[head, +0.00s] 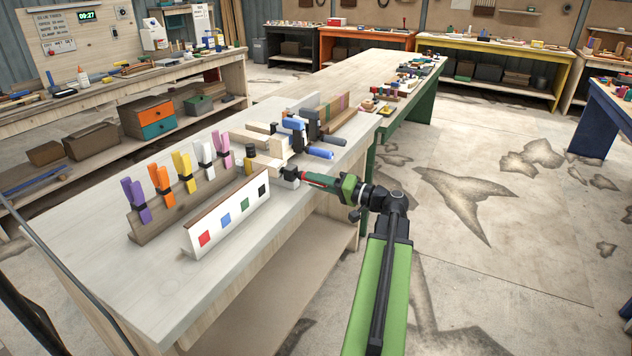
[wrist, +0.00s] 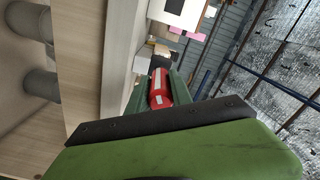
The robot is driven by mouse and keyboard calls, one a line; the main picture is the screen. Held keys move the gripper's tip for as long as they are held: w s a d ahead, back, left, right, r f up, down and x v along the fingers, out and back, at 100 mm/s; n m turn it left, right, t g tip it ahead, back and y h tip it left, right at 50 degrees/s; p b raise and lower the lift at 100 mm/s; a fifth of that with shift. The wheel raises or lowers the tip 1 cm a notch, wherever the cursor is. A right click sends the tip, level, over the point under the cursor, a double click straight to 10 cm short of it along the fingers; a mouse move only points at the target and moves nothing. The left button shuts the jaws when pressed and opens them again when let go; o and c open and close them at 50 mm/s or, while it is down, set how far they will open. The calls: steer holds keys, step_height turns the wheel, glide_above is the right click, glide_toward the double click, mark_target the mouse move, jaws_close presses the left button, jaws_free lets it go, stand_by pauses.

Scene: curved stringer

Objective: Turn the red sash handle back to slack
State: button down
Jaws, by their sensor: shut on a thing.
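The red sash handle (head: 316,178) sticks out past the near right edge of the pale workbench (head: 150,300), beside a dark clamp head (head: 290,174). My gripper (head: 328,183) reaches it from the right and is shut on it. In the wrist view the red handle (wrist: 160,88), with pale marks on it, lies between the green fingers of my gripper (wrist: 160,100). Part of the handle is hidden by the fingers. I cannot tell how far the handle is turned.
A white board with coloured squares (head: 230,215) and a wooden rack of coloured clamps (head: 180,205) stand on the bench to the left. Blue-handled clamps (head: 318,152) lie just behind the red handle. The concrete floor at the right is open.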

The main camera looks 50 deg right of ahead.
steer(key=n, duration=0.4)
steer(key=shift+f+n, duration=0.15)
steer(key=shift+n, duration=2.65)
steer(key=c, duration=1.1)
jaws_free()
steer(key=shift+d, duration=0.1)
steer(key=shift+c, duration=0.2)
steer(key=v, duration=1.7)
steer(key=shift+s, duration=0.25)
